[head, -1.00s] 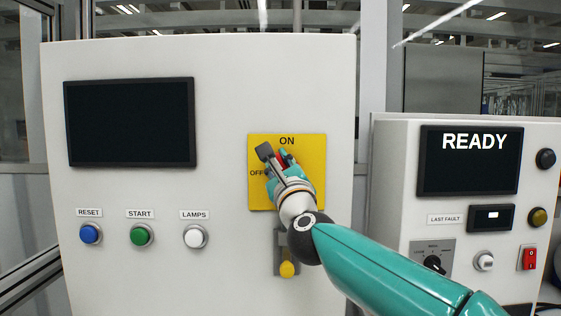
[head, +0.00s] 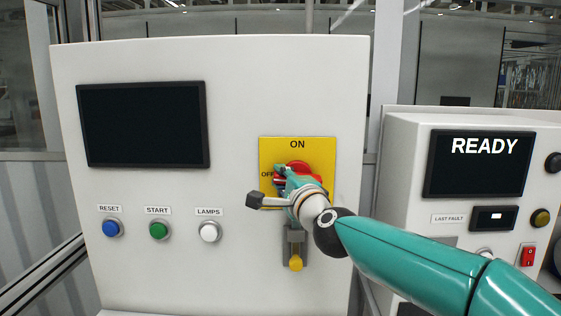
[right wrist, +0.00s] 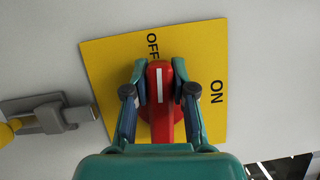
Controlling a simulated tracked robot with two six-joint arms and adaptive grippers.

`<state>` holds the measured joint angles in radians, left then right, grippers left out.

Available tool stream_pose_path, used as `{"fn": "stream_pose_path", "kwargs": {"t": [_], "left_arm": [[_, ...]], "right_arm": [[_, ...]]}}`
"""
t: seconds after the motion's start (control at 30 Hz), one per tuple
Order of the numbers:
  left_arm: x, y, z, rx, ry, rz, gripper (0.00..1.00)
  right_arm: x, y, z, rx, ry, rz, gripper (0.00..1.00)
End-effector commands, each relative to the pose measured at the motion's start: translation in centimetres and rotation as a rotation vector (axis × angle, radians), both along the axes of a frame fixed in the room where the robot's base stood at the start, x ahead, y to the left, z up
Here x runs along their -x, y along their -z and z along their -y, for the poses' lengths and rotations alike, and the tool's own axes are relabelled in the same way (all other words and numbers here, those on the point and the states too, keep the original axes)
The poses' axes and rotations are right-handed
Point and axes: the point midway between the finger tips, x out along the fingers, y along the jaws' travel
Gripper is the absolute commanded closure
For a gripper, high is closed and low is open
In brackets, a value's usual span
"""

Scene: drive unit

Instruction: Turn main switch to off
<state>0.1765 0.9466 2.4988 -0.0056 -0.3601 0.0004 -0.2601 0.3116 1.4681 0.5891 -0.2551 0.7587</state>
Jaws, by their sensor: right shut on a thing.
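The main switch is a red rotary handle (head: 299,167) on a yellow plate (head: 323,150), marked ON at the top and OFF at the left. My right gripper (head: 280,178) is at the handle and covers part of it and part of the OFF label. In the right wrist view its two fingers (right wrist: 161,92) are shut on either side of the red handle (right wrist: 165,115). The white line on the handle points towards the OFF label (right wrist: 153,44), and the ON label (right wrist: 217,92) is off to the right side. My left gripper is not in view.
A grey latch with a yellow knob (head: 296,263) hangs just below the plate. Blue RESET (head: 113,228), green START (head: 159,230) and white LAMPS (head: 210,231) buttons are at the left. A second cabinet with a READY screen (head: 480,163) stands at the right.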

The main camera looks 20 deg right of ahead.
Motion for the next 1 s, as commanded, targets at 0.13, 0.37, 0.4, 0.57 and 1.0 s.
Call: {"fn": "stream_pose_path", "kwargs": {"t": [0.13,0.37,0.4,0.57,1.0], "left_arm": [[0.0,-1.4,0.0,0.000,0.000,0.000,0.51],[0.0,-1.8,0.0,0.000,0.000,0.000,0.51],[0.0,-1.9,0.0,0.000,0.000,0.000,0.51],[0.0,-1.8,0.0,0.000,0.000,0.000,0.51],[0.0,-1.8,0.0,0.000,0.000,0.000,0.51]], "right_arm": [[-0.1,0.4,0.1,0.058,0.003,-0.027,1.00],[-0.1,0.7,0.2,0.100,0.003,-0.037,1.00],[-0.1,0.8,0.2,0.102,0.004,-0.038,1.00],[-0.1,0.8,0.2,0.104,0.004,-0.038,1.00],[-0.1,0.5,0.2,0.103,0.005,-0.033,0.50]]}}
